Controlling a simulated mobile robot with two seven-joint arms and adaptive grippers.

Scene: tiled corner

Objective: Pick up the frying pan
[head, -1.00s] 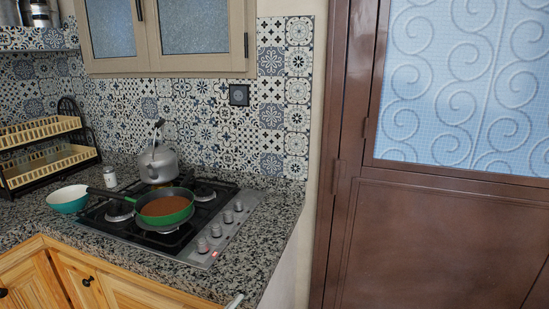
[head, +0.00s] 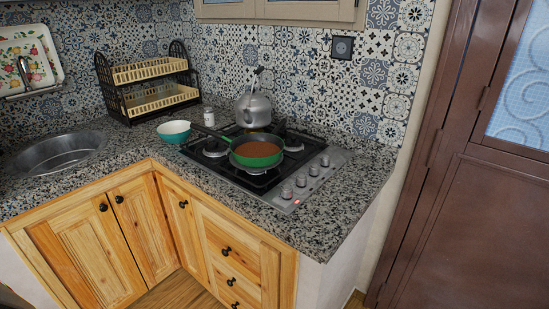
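A green frying pan (head: 258,151) with a brown inside sits on the front burner of the black and steel gas stove (head: 310,172) in the head view. Neither of my grippers is in view.
A grey kettle (head: 253,109) stands behind the pan. A teal bowl (head: 174,132) and a small white shaker (head: 208,117) are left of the stove. A two-tier rack (head: 150,88) and a sink (head: 58,153) lie further left. Wooden cabinets (head: 95,245) front the granite counter.

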